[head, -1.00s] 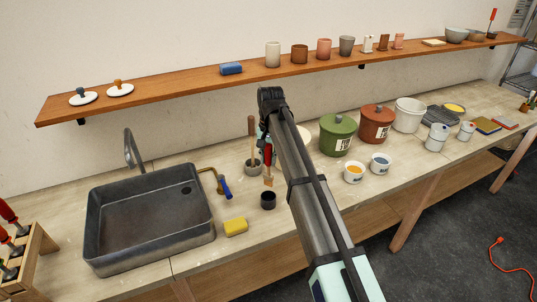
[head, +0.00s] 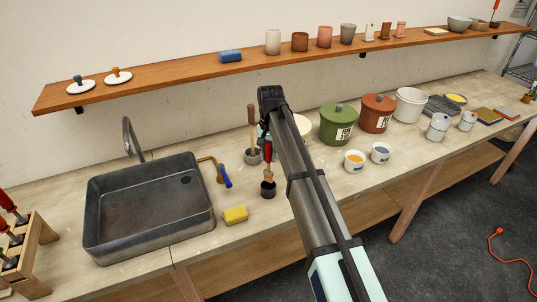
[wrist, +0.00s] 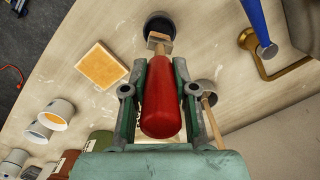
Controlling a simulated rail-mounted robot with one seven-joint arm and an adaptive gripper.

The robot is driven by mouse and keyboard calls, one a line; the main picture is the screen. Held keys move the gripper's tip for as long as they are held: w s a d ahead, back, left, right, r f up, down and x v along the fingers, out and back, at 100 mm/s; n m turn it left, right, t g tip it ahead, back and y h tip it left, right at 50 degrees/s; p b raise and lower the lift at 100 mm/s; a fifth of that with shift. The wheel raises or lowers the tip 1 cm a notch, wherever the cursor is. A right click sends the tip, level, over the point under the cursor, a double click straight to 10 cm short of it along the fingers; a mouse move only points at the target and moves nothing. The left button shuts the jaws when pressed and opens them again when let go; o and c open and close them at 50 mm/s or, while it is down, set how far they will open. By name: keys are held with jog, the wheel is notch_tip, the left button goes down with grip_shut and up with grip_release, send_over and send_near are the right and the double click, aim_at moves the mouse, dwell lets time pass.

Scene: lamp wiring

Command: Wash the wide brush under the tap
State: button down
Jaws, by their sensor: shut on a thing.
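My gripper (wrist: 160,88) is shut on the red handle of a brush (wrist: 160,105). The brush points down, its pale head at the mouth of a small black cup (wrist: 156,20). In the head view the brush's red handle (head: 268,150) shows beside my arm, and its lower end overlaps the black cup (head: 268,190); the bristle tips are hidden. The dark sink (head: 150,205) is to the left, with the grey curved tap (head: 129,140) at its back edge. No water shows from the tap.
A blue-handled tool (head: 225,178) lies between sink and cup, with a yellow sponge (head: 235,215) in front. A grey pot (head: 253,157) holding a wooden handle stands behind the cup. Green (head: 338,125) and brown (head: 376,114) canisters stand right. A shelf (head: 180,72) runs above.

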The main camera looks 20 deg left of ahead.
aim_at(268, 171)
jog(key=shift+f, duration=0.15)
jog(key=shift+f+b, duration=0.9)
jog(key=shift+f, duration=2.15)
jog(key=c, duration=0.8)
grip_release()
jog(key=shift+c, duration=0.2)
